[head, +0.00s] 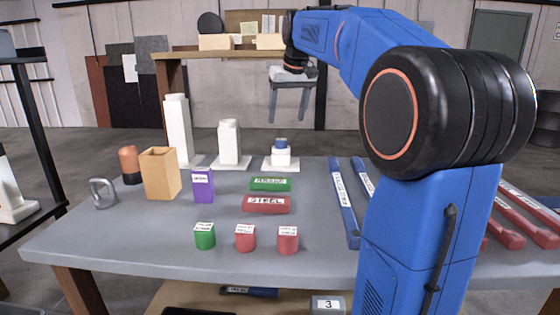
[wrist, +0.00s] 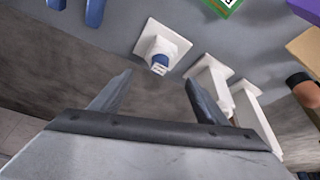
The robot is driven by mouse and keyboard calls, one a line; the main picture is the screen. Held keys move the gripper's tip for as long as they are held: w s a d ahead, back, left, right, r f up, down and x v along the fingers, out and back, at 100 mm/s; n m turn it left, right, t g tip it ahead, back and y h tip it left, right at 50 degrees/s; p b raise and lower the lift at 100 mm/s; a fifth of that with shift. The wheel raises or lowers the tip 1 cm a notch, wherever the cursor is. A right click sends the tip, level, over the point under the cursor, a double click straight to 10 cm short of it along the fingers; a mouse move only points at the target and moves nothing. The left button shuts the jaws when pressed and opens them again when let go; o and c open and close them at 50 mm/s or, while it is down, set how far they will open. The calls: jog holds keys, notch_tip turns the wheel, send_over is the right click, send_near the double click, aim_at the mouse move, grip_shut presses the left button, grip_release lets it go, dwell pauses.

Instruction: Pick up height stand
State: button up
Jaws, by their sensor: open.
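Three white stands of different heights, each on a square foot, stand along the back of the grey table: a tall one (head: 178,130), a medium one (head: 229,143) and a short one (head: 281,158) with a blue piece (head: 281,142) on top. My gripper (head: 289,117) is open and empty, pointing down above the short stand and apart from it. In the wrist view, the short stand (wrist: 153,42) and its blue piece (wrist: 160,64) lie just beyond the open fingertips (wrist: 158,82). The medium stand (wrist: 208,73) and tall stand (wrist: 246,95) show right of the fingers.
A tan box (head: 160,174), purple block (head: 203,186), copper-topped cylinder (head: 130,165) and metal shackle (head: 102,191) stand at left. Green (head: 271,184) and red (head: 267,204) labelled blocks lie mid-table, small blocks in front. Blue bars (head: 345,205) lie right. A wooden shelf (head: 225,52) stands behind.

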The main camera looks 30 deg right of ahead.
aim_at(282, 140)
jog(key=x, duration=1.2)
jog(key=shift+w+f, duration=0.1)
jog(key=shift+f, duration=0.1)
jog(key=c, duration=1.5)
